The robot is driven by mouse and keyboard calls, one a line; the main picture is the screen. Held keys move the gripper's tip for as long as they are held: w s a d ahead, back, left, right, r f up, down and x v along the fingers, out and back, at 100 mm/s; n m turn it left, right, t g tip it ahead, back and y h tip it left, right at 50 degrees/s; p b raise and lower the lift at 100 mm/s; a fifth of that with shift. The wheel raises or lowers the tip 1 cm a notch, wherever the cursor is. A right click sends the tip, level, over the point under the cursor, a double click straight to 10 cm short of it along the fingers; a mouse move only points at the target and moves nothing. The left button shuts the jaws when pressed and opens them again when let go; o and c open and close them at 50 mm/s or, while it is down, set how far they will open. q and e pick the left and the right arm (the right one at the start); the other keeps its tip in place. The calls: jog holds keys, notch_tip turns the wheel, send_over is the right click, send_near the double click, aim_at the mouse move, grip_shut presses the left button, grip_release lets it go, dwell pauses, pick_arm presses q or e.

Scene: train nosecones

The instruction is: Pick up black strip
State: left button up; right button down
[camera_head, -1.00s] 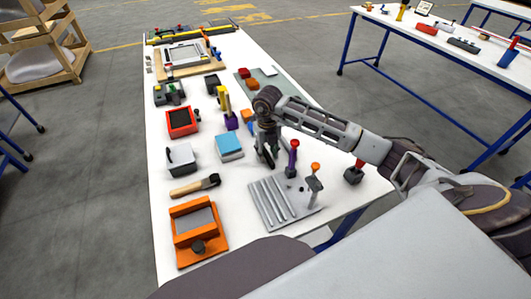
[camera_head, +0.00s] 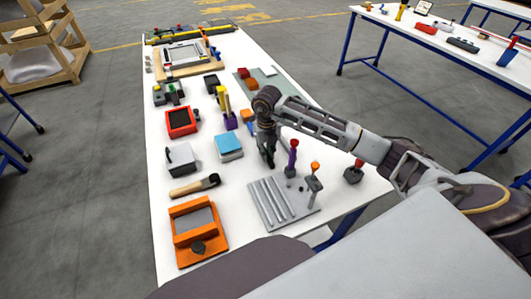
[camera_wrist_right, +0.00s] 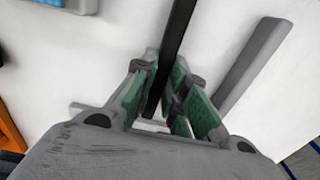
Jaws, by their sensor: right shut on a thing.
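The black strip (camera_wrist_right: 172,45) is a long, dark, narrow bar in the right wrist view. It runs from the top edge down between the green-padded fingers of my right gripper (camera_wrist_right: 163,90). The gripper is shut on it. In the head view my right gripper (camera_head: 268,152) points down low over the white table, left of the purple-handled lever. I cannot make out the strip in the head view. My left gripper is not in view.
The purple-handled lever (camera_head: 292,158) stands close to the gripper. A grey ribbed plate (camera_head: 262,215) lies nearer, and a blue-topped block (camera_head: 228,143) sits to the left. Several boxes and tools crowd the white table (camera_head: 229,187).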

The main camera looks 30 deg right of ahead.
jog(key=shift+r, duration=0.15)
notch_tip(320, 180, up, 10)
jog(key=shift+b, duration=0.45)
